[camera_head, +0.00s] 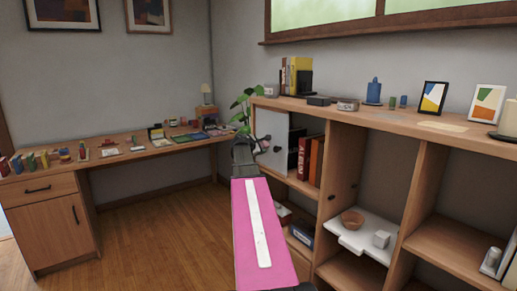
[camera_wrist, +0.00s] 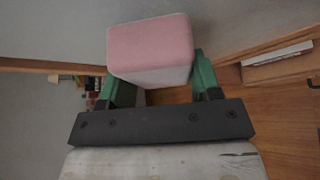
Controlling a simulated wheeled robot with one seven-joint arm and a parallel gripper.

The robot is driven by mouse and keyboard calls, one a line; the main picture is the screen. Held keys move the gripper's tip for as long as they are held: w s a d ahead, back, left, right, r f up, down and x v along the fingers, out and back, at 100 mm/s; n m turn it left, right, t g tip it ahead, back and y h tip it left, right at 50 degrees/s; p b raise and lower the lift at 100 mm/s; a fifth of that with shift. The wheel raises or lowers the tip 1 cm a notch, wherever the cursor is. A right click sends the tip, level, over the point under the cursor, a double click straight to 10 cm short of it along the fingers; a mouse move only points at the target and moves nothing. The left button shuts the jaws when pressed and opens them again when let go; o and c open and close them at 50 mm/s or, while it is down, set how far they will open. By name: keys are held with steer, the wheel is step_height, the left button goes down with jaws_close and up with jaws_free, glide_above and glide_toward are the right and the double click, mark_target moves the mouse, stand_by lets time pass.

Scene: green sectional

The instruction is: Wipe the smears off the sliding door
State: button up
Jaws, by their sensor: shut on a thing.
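My gripper (camera_wrist: 160,88) has its green fingers shut on a pink-and-white block (camera_wrist: 150,42), which looks like a sponge or eraser. The block sticks out past the fingertips. In the head view my pink arm reaches forward to the shelf unit, and its dark wrist end hides part of the scene. A pale grey panel (camera_head: 271,128), apparently the sliding door, stands at the left bay of the shelf unit, just beyond the wrist. I cannot make out smears on it. Whether the block touches the panel cannot be told.
The shelf unit (camera_head: 384,116) carries frames, books and small items on top. Red and orange binders (camera_head: 310,160) stand beside the panel. A plant (camera_head: 243,103) is close to its left. A desk (camera_head: 120,154) with small objects stands at the left. The wooden floor (camera_head: 165,225) between is clear.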

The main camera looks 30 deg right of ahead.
mark_target(264, 148)
steer(key=shift+d, duration=0.3)
steer(key=shift+s, duration=0.1)
steer(key=shift+s+d, duration=0.15)
steer(key=shift+s, duration=1.75)
steer(key=shift+w, duration=0.15)
steer(key=shift+w, duration=1.95)
steer(key=a, duration=0.6)
steer(key=shift+s, duration=0.35)
